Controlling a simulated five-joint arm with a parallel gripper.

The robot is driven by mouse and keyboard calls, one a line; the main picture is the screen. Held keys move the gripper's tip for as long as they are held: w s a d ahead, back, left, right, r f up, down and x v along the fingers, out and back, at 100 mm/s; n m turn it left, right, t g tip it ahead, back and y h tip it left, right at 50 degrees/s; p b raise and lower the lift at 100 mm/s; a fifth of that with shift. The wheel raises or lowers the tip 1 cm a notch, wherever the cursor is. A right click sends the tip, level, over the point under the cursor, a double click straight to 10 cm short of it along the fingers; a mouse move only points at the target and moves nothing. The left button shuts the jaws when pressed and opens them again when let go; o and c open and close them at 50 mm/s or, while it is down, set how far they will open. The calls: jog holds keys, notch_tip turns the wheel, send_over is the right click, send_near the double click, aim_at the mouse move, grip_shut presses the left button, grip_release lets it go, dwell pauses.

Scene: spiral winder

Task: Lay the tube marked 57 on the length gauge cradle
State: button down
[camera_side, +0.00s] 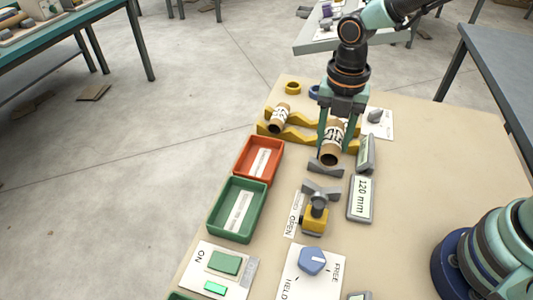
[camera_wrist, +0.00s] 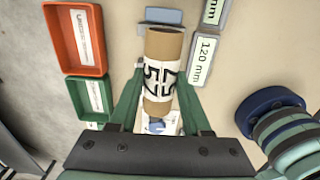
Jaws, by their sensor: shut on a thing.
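My gripper (camera_side: 331,140) is shut on a brown cardboard tube (camera_side: 329,158) with a white label. In the wrist view the held tube (camera_wrist: 165,45) lies between the green fingers (camera_wrist: 158,95), and its black digits look like 57. The tube is in front of the yellow rack and appears raised above the table. The grey length gauge cradle (camera_side: 325,169) stands just nearer the side camera than the tube, apparently empty. Part of it shows beyond the tube's end in the wrist view (camera_wrist: 163,16). A display reading 120 mm (camera_side: 361,199) stands beside it.
Another labelled tube (camera_side: 279,117) rests on the yellow rack (camera_side: 297,132). A red tray (camera_side: 279,168) and a green tray (camera_side: 260,222) stand left of the cradle. A yellow clamp-like block (camera_side: 314,221) and a blue knob (camera_side: 312,261) stand nearer the camera.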

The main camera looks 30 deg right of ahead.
jog(key=shift+f, duration=2.4)
jog(key=shift+f, duration=0.25)
jog(key=shift+f, duration=0.3)
jog(key=shift+c, duration=1.8)
grip_release()
